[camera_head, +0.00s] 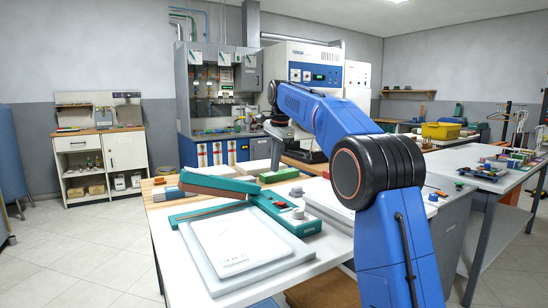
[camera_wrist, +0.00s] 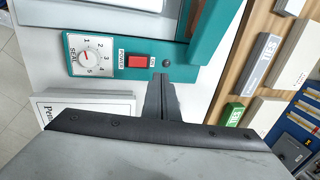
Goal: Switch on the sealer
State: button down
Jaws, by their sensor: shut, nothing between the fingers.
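The sealer is a teal machine (camera_head: 283,215) on the white table, with its long teal arm (camera_head: 218,184) raised at an angle. The wrist view shows its teal control panel (camera_wrist: 107,56) with a white SEAL dial (camera_wrist: 88,57) numbered 1 to 5 and a red rocker switch (camera_wrist: 137,61) labelled POWER. I cannot tell which way the rocker is tipped. My gripper (camera_wrist: 162,77) is shut and empty. In the wrist view its fingertips appear just to the right of and below the switch; the height gap is unclear. In the head view my blue arm reaches over the table's back.
A pale flat pack (camera_head: 232,240) lies in front of the sealer. A white box with printing (camera_wrist: 85,107) shows beside the panel. Boxes and a green block (camera_wrist: 234,112) lie on a wooden strip to the right in the wrist view. Another table (camera_head: 490,165) stands at right.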

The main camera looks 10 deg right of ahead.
jog(key=r, duration=0.2)
jog(key=shift+w+a+r, duration=0.1)
jog(key=shift+w+r, duration=0.1)
jog(key=shift+r, duration=0.15)
